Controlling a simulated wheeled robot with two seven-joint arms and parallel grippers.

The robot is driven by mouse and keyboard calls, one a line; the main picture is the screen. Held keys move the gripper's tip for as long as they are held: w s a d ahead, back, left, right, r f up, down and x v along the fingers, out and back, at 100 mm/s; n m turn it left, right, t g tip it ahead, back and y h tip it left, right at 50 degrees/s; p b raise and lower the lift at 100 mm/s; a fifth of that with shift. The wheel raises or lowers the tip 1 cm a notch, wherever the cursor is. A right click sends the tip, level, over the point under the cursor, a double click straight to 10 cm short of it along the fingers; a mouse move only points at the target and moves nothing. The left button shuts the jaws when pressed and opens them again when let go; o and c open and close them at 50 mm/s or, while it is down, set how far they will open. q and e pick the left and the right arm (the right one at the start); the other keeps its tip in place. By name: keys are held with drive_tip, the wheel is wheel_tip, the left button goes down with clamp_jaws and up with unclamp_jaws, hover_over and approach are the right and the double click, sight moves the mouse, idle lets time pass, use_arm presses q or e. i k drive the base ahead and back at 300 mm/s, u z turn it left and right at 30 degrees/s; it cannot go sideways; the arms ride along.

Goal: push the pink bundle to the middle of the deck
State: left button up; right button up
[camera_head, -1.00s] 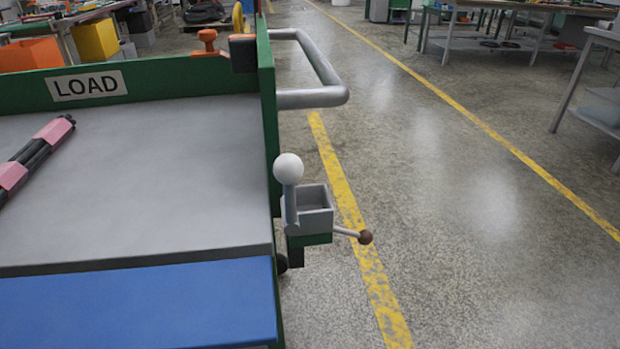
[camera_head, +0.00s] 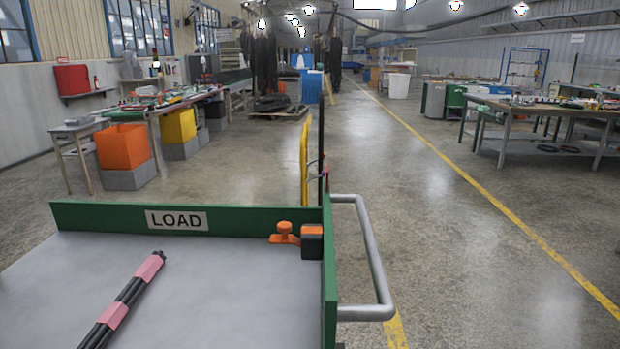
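The pink bundle (camera_head: 131,294) is several dark hoses bound with pink bands. It lies slanted on the grey deck (camera_head: 230,280), left of the deck's middle as seen here. Its near end runs out of the bottom of the picture. The deck has a green rim with a LOAD sign along its far edge. Neither of my grippers is in view.
A grey push handle (camera_head: 372,265) sticks out from the deck's right side. An orange knob (camera_head: 284,234) and a black and orange block (camera_head: 311,242) sit at the far right corner. Orange (camera_head: 122,146) and yellow (camera_head: 178,126) bins stand beyond. The floor at right is open.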

sight(108, 323)
drive_tip(key=u, duration=1.3)
drive_tip(key=k, duration=0.5)
drive_tip(key=u, duration=2.05)
drive_tip(key=i, duration=1.65)
drive_tip(key=z, duration=2.75)
